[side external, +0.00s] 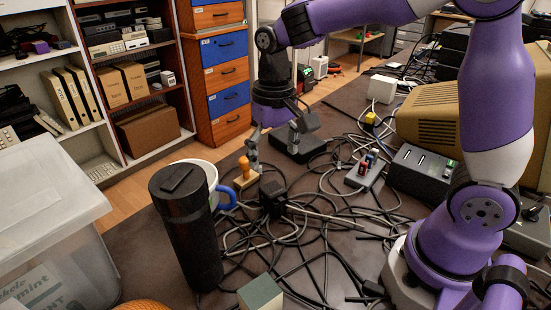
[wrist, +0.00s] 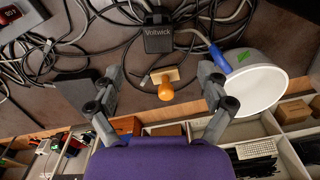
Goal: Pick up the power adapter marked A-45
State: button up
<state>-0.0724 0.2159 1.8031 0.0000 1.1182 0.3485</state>
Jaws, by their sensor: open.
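A black square power adapter (side external: 272,198) lies among tangled cables on the dark table. In the wrist view the adapter (wrist: 158,40) is at the top centre and its face reads "Voltwick"; I cannot make out an A-45 mark. My gripper (side external: 272,150) hangs above the table, behind the adapter in the side view, pointing down with empty fingers. In the wrist view my gripper (wrist: 162,88) is spread wide, and the adapter lies beyond the fingertips, not between them.
A wooden stamp with an orange knob (wrist: 166,90) shows between my fingers. A black tumbler (side external: 186,230) stands in front. A power strip (side external: 366,171) and loose cables crowd the table.

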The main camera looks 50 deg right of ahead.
aim_at(274, 190)
notch_tip(274, 190, down, 10)
jog(key=shift+w+d+f, duration=0.1)
jog(key=shift+f, duration=0.05)
jog(key=c, duration=1.4)
